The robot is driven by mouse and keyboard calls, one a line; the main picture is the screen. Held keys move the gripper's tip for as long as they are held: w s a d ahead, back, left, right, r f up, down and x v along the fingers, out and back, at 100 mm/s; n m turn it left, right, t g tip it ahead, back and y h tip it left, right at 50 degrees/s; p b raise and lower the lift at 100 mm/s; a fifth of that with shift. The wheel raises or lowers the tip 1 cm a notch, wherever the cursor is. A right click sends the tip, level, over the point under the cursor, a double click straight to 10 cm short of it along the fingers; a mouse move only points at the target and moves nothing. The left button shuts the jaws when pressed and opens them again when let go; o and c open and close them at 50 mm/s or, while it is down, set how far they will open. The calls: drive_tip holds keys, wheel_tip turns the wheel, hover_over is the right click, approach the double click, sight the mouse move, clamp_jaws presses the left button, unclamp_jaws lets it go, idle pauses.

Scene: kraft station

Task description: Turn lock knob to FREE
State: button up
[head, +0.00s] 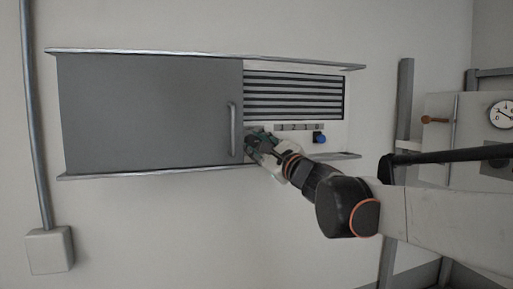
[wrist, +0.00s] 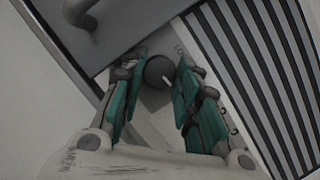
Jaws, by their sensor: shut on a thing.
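The lock knob (wrist: 158,70) is a dark round knob with a white pointer line, seen in the wrist view on a light panel. The pointer slants toward the lower right of that view. My gripper (wrist: 161,75) has its green-padded fingers on either side of the knob and is shut on it. Small lettering beside the knob is partly covered by a finger, and I cannot read it in full. In the head view my gripper (head: 254,139) reaches the panel just right of the door handle and hides the knob.
A grey sliding-type door (head: 150,112) with a bar handle (head: 233,129) is left of my gripper. A louvred vent (head: 294,95) lies above right, with a blue knob (head: 319,138) below it. Rails (head: 205,54) run along the panel's top and bottom. A gauge (head: 502,114) is far right.

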idle(0.3)
drive_tip(key=o, duration=0.8)
